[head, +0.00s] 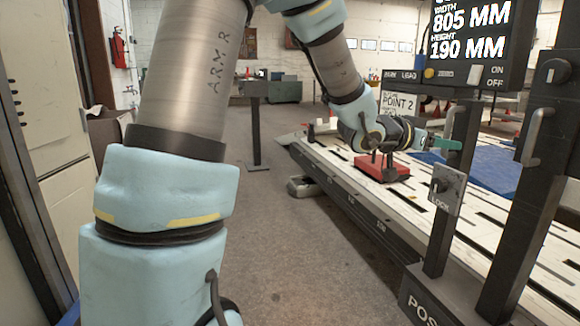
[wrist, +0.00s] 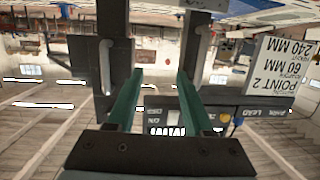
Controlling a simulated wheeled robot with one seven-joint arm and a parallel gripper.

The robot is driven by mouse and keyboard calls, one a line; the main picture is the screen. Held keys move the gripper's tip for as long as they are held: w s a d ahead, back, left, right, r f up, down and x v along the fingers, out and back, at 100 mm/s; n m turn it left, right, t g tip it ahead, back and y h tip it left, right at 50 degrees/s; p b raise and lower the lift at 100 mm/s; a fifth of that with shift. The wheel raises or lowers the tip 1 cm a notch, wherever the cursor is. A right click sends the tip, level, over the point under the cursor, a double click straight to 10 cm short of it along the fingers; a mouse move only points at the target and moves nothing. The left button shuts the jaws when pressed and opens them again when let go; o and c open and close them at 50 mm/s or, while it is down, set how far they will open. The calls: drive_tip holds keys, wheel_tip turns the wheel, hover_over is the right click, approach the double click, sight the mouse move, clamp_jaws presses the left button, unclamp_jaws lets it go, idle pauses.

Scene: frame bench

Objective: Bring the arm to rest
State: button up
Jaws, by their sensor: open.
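My arm reaches from the left foreground of the head view up over the top and down to the bench. My gripper (head: 455,144) is at the arm's far end, above the slatted bench (head: 330,172) and close to a dark upright post (head: 440,225). Whether it touches the post I cannot tell. In the wrist view, which looks upside down, my gripper (wrist: 160,72) shows two green fingers spread apart with nothing held between them.
A red block (head: 382,169) with dark fittings sits on the bench below my wrist. A POINT 2 sign (head: 398,103) stands behind. A display (head: 468,35) reads 805 mm and 190 mm. A LOCK plate (head: 446,190) is on the near post. Open floor (head: 290,250) lies left of the bench.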

drive_tip(key=w+a+f+n+t+y, duration=0.1)
drive_tip(key=w+a+f+n+y, duration=0.15)
drive_tip(key=a, duration=0.45)
drive_tip(key=w+a+f+n+t+y, duration=0.15)
drive_tip(key=a+f+y, duration=0.25)
drive_tip(key=a, duration=0.4)
drive_tip(key=w+a+f+n+t+y, duration=0.1)
drive_tip(key=w+a+f+n+y, duration=0.25)
drive_tip(key=a, duration=0.35)
drive_tip(key=s+a+f+n+g+y, duration=0.2)
drive_tip(key=s+a+f+n+g, duration=0.15)
drive_tip(key=s+a, duration=0.55)
drive_tip(key=s+a+f+n+g+y, duration=0.25)
drive_tip(key=s+a+f, duration=0.3)
drive_tip(key=a, duration=0.55)
wheel_tip(320, 180, up, 22)
drive_tip(key=s+g+p, duration=0.1)
drive_tip(key=p, duration=2)
drive_tip(key=shift+s+a, duration=0.2)
drive_tip(key=shift+s, duration=0.15)
drive_tip(key=shift+m, duration=0.25)
